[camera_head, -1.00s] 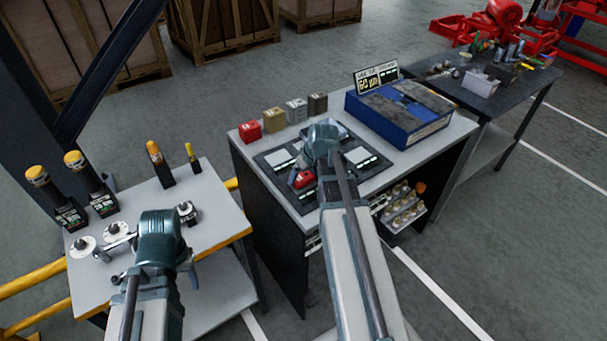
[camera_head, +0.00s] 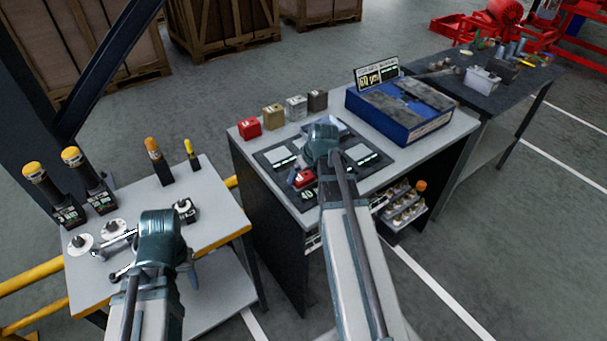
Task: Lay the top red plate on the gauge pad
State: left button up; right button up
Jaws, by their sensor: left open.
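A small red piece (camera_head: 304,179), likely the red plate, shows at the front of the dark mat (camera_head: 268,164) on the middle bench. My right gripper (camera_head: 298,175) is beside it, mostly hidden behind my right wrist, so its jaws and any hold on the piece are unclear. Pale flat pads lie on the mat, one on the left (camera_head: 281,157) and one on the right (camera_head: 363,156); I cannot tell which is the gauge pad. My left gripper (camera_head: 112,258) is open over the left table, near white round dial-like parts (camera_head: 82,244).
Several small blocks, one red (camera_head: 249,128), line the bench's back edge. A blue case (camera_head: 402,108) and small display (camera_head: 377,74) stand behind the mat. Black, orange-capped cylinders (camera_head: 88,178) stand on the left table (camera_head: 215,205). A gap separates the tables.

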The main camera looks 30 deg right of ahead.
jog(key=shift+r, duration=0.1)
jog(key=p+v, duration=1.2)
jog(key=v, duration=0.1)
jog(key=shift+r+p, duration=0.35)
jog(key=shift+p, duration=0.05)
jog(key=shift+s, duration=0.1)
notch_tip(320, 180, up, 6)
jog(key=p, duration=0.6)
